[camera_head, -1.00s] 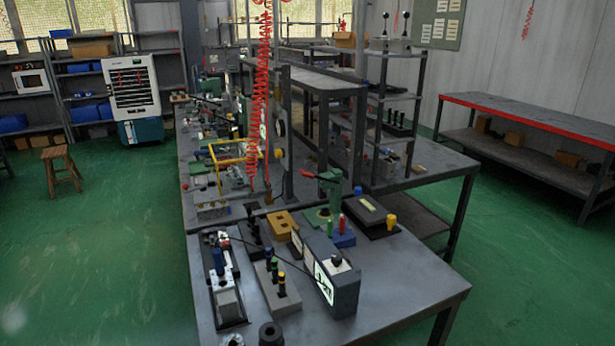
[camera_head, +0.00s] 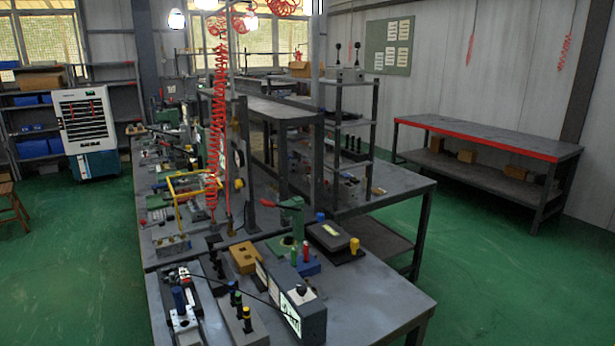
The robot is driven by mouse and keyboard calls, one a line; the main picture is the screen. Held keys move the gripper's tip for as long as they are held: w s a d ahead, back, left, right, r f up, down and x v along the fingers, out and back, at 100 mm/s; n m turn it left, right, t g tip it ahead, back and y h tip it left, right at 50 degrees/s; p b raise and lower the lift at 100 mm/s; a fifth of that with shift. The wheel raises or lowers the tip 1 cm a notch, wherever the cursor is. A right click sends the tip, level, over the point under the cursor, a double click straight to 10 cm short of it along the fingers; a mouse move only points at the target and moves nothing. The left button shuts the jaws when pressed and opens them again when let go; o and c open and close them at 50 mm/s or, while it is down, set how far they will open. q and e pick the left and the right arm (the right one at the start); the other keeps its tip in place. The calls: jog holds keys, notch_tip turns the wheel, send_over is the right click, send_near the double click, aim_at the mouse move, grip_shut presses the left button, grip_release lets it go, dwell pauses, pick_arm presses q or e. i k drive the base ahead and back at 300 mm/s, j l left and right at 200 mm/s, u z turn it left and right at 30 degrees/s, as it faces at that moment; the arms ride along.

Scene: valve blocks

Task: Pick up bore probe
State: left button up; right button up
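Neither of my grippers is in view. I cannot pick out the bore probe for certain. A blue upright cylinder (camera_head: 178,298) stands in a metal fixture at the near left of the bench and could be it. A thin black cable runs from this side toward a grey box with a lit display (camera_head: 300,312). Between them a grey block (camera_head: 238,322) holds several dark plugs with coloured tops, green and yellow among them. All of these rest on the grey workbench (camera_head: 375,300). The near parts are cut off by the bottom edge.
A yellow-brown block (camera_head: 243,257), a green hand press (camera_head: 291,218), a blue base with red and green pins (camera_head: 304,264) and a dark plate (camera_head: 328,237) crowd the bench behind. Red coiled hoses (camera_head: 214,140) hang above it. The bench's right front and the green floor (camera_head: 500,290) are clear.

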aim_at(178, 297)
jog(key=k+j+z, duration=0.15)
jog(key=j, duration=0.3)
jog(key=k+j+z, duration=0.15)
jog(key=k+j, duration=0.25)
jog(key=k+j+z, duration=0.15)
jog(key=k+j, duration=0.15)
jog(key=j, duration=0.15)
